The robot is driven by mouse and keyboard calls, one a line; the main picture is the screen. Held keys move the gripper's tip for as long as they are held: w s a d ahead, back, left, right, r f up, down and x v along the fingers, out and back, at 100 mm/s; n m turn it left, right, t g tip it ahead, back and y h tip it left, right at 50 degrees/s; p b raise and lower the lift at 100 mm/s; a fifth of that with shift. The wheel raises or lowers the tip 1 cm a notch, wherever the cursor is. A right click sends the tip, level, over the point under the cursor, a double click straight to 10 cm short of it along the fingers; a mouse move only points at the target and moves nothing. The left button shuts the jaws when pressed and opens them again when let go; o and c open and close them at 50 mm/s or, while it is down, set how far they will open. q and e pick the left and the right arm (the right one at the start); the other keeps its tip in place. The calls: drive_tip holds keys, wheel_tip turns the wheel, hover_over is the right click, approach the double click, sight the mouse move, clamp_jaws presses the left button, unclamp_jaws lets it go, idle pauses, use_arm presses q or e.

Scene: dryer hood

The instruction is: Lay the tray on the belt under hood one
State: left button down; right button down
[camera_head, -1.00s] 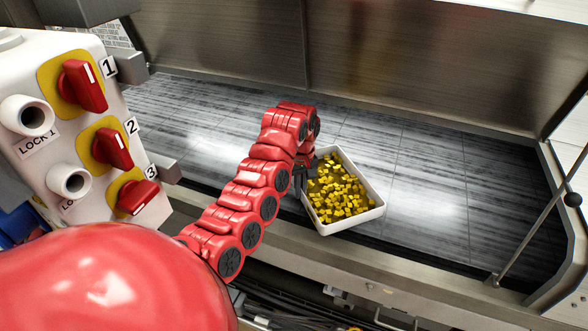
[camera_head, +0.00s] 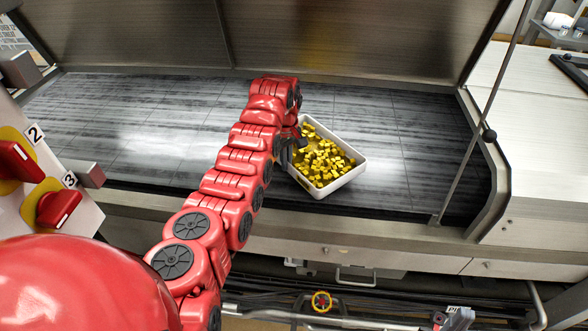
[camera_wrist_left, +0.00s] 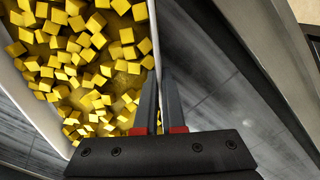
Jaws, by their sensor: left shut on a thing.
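A white tray (camera_head: 345,179) full of small yellow cubes (camera_head: 322,158) is at the front part of the dark belt (camera_head: 420,150), under a metal hood (camera_head: 340,40). Whether the tray rests on the belt or hangs just above it I cannot tell. My left gripper (camera_head: 290,148) is at the tray's left side. In the left wrist view its two fingers (camera_wrist_left: 160,100) are shut on the tray's wall (camera_wrist_left: 154,40), one finger on each side, with the cubes on the left.
A white control box with red knobs (camera_head: 58,207) numbered 2 and 3 stands at the left. A thin rod with a dark ball (camera_head: 489,135) crosses the belt's right end. The belt is bare to both sides of the tray. A metal ledge (camera_head: 380,238) runs along the front.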

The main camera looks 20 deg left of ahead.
use_arm(q)
drive_tip(key=w+d+b, duration=0.1)
drive_tip(key=b, duration=0.2)
drive_tip(key=shift+w+f, duration=0.1)
drive_tip(key=shift+f, duration=0.3)
drive_tip(key=shift+w+d+r+b, duration=0.25)
drive_tip(key=shift+w+d+b, duration=0.05)
drive_tip(key=shift+d+b, duration=0.1)
drive_tip(key=shift+f+p, duration=0.1)
drive_tip(key=shift+p, duration=0.2)
wheel_tip(320, 180, down, 2)
drive_tip(key=shift+s+f+p, duration=0.1)
drive_tip(key=shift+p, duration=0.2)
drive_tip(key=shift+f, duration=0.5)
drive_tip(key=c, duration=1.4)
unclamp_jaws()
drive_tip(key=shift+f, duration=0.1)
drive_tip(key=shift+c, duration=0.2)
drive_tip(key=o, duration=0.4)
